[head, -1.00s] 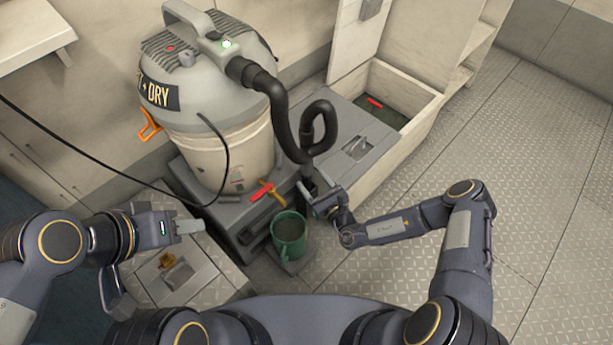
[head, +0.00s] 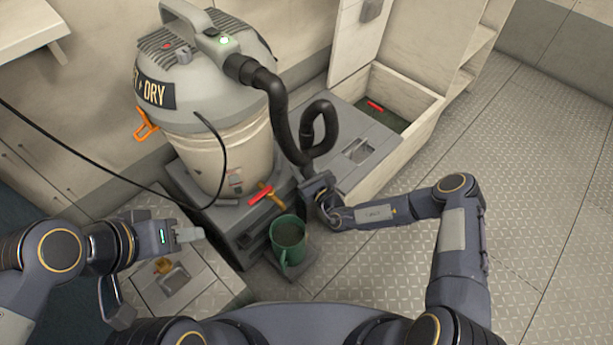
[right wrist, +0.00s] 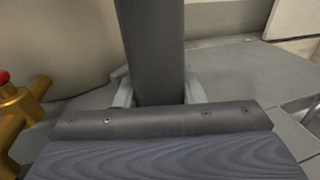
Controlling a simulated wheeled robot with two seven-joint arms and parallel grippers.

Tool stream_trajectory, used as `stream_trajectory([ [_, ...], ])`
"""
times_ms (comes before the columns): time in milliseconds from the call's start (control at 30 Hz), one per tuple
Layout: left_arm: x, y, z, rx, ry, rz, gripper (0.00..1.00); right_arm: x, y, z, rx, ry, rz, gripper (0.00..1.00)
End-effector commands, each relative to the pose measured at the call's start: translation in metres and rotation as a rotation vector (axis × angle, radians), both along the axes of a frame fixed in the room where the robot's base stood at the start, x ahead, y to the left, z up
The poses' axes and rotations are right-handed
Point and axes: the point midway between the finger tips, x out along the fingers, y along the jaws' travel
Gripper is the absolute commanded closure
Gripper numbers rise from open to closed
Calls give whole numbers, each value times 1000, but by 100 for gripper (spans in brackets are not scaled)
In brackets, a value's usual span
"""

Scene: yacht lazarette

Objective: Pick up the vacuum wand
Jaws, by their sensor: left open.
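The vacuum wand (head: 306,171) is a dark tube at the lower end of the black hose, standing roughly upright beside the vacuum's base. My right gripper (head: 312,186) is at it and hides its lower part in the head view. In the right wrist view the wand (right wrist: 155,50) rises between the two pale fingertips of my right gripper (right wrist: 159,94), one on each side. I cannot tell whether they press on it. My left gripper (head: 190,235) is open and empty, away from the wand at the lower left.
The wet/dry vacuum (head: 215,130) stands on a dark base. A green mug-like container (head: 288,240) and a red-handled brass valve (head: 262,195) are close to the right gripper. A pale open bin (head: 425,115) lies behind right. The metal floor (head: 540,170) at right is clear.

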Motion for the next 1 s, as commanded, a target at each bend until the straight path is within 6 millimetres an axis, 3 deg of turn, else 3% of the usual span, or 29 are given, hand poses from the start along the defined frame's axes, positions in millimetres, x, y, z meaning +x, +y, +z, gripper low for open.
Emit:
stream_trajectory([
  [167,0,0,0,0,0,0,58,0,0,1,1,-2,0,87],
  [567,0,0,6,0,0,0,58,0,0,13,2,-3,0,87],
  [767,0,0,22,0,0,0,58,1,0,44,0,-4,0,87],
  [1000,0,0,45,0,0,0,58,0,0,96,0,-4,1,87],
])
